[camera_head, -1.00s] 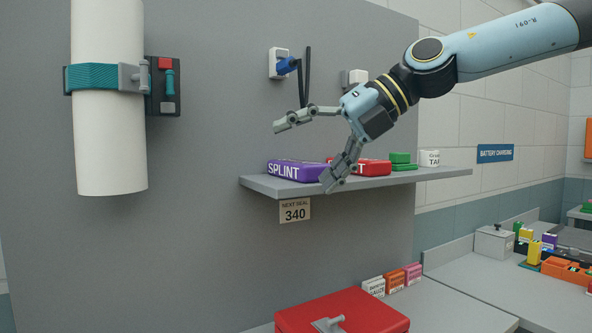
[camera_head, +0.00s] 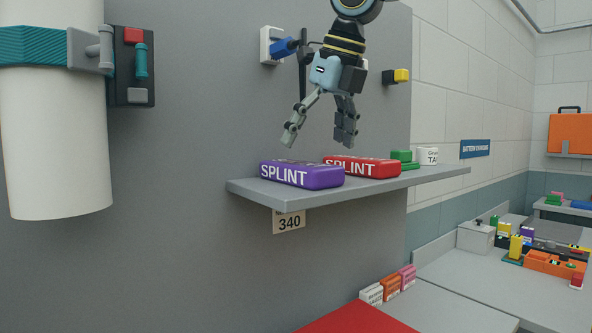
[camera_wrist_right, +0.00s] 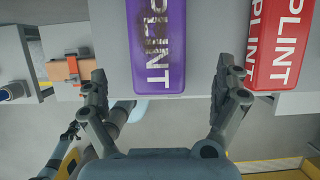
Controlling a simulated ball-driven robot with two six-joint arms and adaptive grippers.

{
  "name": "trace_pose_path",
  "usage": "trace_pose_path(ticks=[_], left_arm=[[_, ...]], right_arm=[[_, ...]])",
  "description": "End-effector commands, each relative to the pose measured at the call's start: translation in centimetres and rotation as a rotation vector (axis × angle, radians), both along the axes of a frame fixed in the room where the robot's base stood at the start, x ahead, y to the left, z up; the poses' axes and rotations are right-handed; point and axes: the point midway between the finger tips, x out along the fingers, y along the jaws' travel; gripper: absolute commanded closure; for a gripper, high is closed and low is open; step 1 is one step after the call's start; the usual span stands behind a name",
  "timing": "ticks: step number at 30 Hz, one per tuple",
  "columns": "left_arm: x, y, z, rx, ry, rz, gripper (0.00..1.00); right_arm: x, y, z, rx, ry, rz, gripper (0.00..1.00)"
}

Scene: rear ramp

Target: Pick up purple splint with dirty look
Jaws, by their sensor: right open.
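The purple splint (camera_head: 303,175) is a box with white SPLINT lettering, lying on the left part of a grey wall shelf. In the right wrist view the purple splint (camera_wrist_right: 157,72) shows dark brownish smudges on its top around the lettering. My right gripper (camera_head: 318,140) points down above the shelf, open and empty, a little above the purple splint. In the right wrist view its fingers (camera_wrist_right: 163,84) are spread either side of the splint's near end. A red splint (camera_head: 362,167) lies just to the right on the same shelf.
The grey shelf (camera_head: 408,182) also holds green boxes (camera_head: 402,160) and a white tape roll (camera_head: 428,156). A blue plug (camera_head: 283,47) and a yellow-black fitting (camera_head: 396,76) sit on the wall panel near my right gripper. A white cylinder (camera_head: 55,140) stands at left.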

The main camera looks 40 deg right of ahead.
Motion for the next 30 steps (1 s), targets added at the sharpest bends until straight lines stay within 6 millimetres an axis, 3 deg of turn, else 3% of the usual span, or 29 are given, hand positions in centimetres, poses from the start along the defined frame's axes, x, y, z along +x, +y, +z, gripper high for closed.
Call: trace_pose_path(ticks=[4,12,17,23,30], left_arm=[[0.4,0.0,0.4,0.000,-0.007,-0.001,0.60],[3.4,0.0,2.7,0.000,-0.053,-0.002,0.60],[3.2,0.0,2.9,0.000,-0.048,-0.002,0.60],[2.4,0.0,2.8,0.000,-0.036,-0.002,0.60],[1.8,0.0,2.7,0.000,-0.027,-0.001,0.60]], right_arm=[[0.4,0.0,-0.9,0.001,0.001,0.000,0.01],[2.2,0.0,-3.8,0.000,0.004,0.000,0.01],[2.7,0.0,-5.2,0.002,0.001,0.001,0.01],[2.8,0.0,-5.3,0.003,-0.001,0.000,0.01],[2.8,0.0,-5.3,0.003,-0.001,0.001,0.28]])
